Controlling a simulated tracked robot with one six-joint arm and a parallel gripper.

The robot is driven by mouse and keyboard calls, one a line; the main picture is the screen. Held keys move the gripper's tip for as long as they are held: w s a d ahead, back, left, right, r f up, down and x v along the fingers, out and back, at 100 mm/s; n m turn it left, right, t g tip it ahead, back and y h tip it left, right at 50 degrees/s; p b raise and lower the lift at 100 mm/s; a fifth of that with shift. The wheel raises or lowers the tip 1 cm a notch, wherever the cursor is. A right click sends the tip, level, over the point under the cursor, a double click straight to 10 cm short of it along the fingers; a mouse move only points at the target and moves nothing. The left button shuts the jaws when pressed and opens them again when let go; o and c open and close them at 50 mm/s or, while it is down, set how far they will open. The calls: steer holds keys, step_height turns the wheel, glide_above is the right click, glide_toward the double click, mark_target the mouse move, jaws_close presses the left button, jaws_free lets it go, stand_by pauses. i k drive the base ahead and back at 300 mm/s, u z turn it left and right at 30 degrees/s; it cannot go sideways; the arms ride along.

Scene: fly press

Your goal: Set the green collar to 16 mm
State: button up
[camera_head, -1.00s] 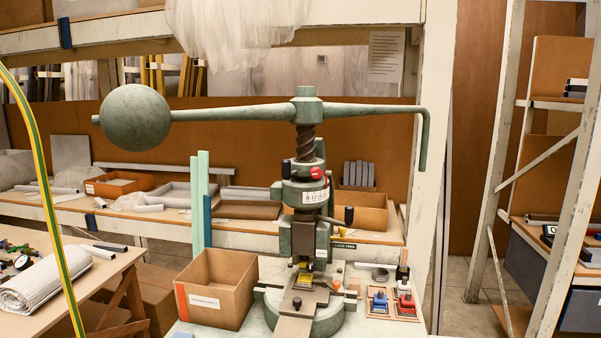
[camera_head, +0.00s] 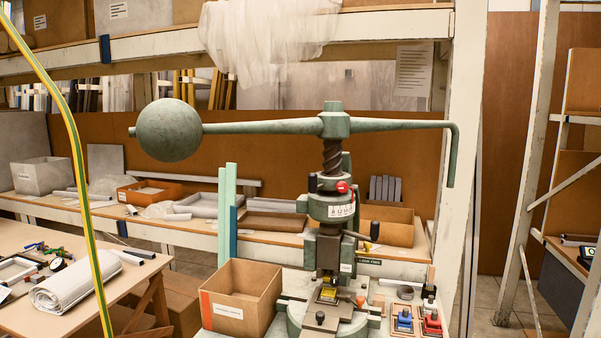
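The green collar (camera_head: 331,206) sits around the press column below the screw. It carries a white scale strip (camera_head: 342,211) with dark numbers, of which a 12 seems readable; the setting itself is too small to tell. A red knob (camera_head: 342,187) and a black knob (camera_head: 312,183) stand at the top of the collar. The green fly press (camera_head: 333,125) has a long arm with a ball weight (camera_head: 169,130) at the left and a bent handle (camera_head: 452,155) at the right. My gripper is not in view.
A cardboard box (camera_head: 235,305) stands left of the press base. Blue and red tools (camera_head: 432,322) lie in wooden trays at the right. A black-tipped lever (camera_head: 374,230) sticks out right of the press. A table with a rolled towel (camera_head: 76,285) stands at the left.

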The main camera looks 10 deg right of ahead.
mark_target(316, 182)
steer(key=u, duration=2)
steer(key=k, duration=0.5)
steer(key=z, duration=0.55)
steer(key=i, duration=1)
steer(key=z, duration=0.05)
